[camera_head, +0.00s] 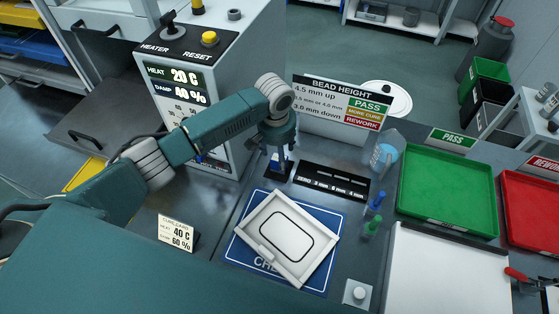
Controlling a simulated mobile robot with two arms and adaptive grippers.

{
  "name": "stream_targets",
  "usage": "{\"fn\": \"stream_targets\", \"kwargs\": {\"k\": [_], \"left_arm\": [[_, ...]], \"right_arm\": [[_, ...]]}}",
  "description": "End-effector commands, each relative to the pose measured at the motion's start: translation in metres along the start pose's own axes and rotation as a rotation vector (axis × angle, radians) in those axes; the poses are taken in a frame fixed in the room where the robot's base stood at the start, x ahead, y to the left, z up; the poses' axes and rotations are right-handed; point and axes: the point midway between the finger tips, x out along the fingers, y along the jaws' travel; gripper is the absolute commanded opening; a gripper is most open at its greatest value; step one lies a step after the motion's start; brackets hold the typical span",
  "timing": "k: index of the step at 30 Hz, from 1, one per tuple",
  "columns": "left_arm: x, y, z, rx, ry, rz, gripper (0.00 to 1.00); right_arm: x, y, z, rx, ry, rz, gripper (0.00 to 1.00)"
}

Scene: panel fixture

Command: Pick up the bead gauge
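My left gripper (279,160) points down at the left end of a black strip (333,182) with white mm markings. A small dark and white item shows at its fingertips, perhaps the bead gauge, but it is mostly hidden. I cannot tell whether the fingers are closed on it. A white panel (262,221) with a black rounded bead outline lies tilted on a blue mat (238,251) in front of the gripper. My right gripper is not in view.
A heater box (222,60) stands behind my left arm. The bead height sign (330,104) stands behind the strip. Green (447,190) and red (530,215) trays and a white board (440,275) lie farther right.

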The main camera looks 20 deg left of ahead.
Motion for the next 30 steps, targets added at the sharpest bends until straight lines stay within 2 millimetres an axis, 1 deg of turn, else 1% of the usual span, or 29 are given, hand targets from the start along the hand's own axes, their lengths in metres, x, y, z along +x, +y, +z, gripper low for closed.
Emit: {"fn": "stream_targets", "kwargs": {"k": [1,2,3,6,9,14,15,17,18,20,21,23,24,30], "left_arm": [[0.005,-0.001,-0.001,-0.001,-0.004,-0.001,0.61],[0.009,-0.002,-0.001,-0.002,-0.004,-0.002,0.61],[0.017,-0.001,-0.001,-0.001,-0.004,0.0,0.61],[0.027,-0.001,-0.001,0.0,-0.003,0.0,0.61],[0.032,-0.001,-0.001,0.001,0.0,0.0,0.61],[0.032,-0.001,-0.001,0.001,0.0,0.0,0.61],[0.032,-0.001,-0.001,0.001,0.0,0.0,0.57],[0.032,-0.001,-0.001,0.001,0.0,0.0,0.45],[0.032,-0.001,-0.001,0.001,0.0,0.0,0.37],[0.032,-0.001,-0.001,0.001,0.0,0.0,0.25],[0.032,-0.001,-0.001,0.0,0.0,0.0,0.17],[0.032,-0.001,-0.001,0.0,0.0,0.0,0.05],[0.032,-0.001,-0.001,0.0,0.001,0.001,0.02],[0.031,-0.001,-0.002,0.0,0.002,0.001,0.02]], "right_arm": [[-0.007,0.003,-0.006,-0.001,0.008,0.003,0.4],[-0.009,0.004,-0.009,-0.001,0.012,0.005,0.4],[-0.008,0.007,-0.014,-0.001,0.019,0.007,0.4],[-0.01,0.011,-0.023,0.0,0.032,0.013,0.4],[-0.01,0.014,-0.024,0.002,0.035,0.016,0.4],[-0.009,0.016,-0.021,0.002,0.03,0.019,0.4],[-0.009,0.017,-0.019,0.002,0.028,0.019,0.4],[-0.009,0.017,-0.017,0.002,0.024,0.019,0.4],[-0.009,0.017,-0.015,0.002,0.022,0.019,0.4],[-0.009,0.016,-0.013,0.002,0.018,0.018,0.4],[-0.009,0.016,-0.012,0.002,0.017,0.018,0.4],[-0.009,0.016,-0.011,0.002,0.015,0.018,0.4],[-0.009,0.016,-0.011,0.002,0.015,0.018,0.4],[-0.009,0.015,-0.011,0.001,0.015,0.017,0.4]]}}
